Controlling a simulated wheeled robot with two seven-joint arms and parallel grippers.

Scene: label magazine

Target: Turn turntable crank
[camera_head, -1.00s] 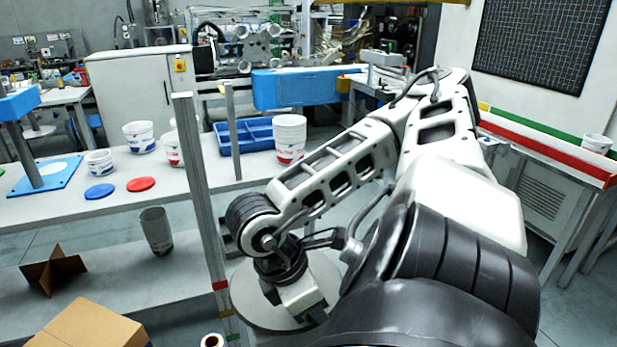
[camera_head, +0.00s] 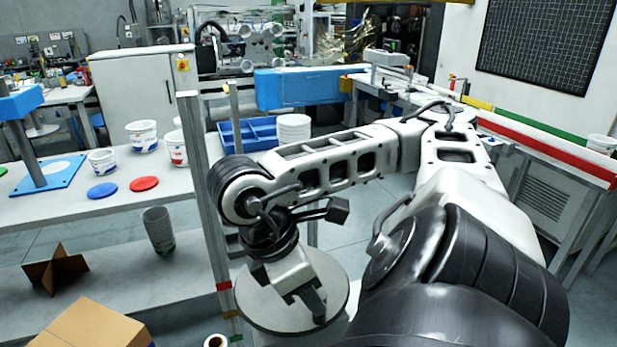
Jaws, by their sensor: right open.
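The turntable (camera_head: 258,305) is a round grey disc on the floor side of the metal post, low in the middle of the head view. My right gripper (camera_head: 306,300) is over the disc, pointing down, and is open with nothing seen between its fingers. The fingers overlap the disc in the picture; I cannot tell whether they touch it. I cannot make out a crank; the hand and forearm cover part of the disc and the area behind it. My left gripper is not in view.
A metal post (camera_head: 205,200) stands close left of the turntable. The bench (camera_head: 60,212) left holds white tubs, a blue lid (camera_head: 102,191) and a red lid (camera_head: 144,184). A cardboard box (camera_head: 95,328) is at the lower left. A red rail (camera_head: 550,153) runs at right.

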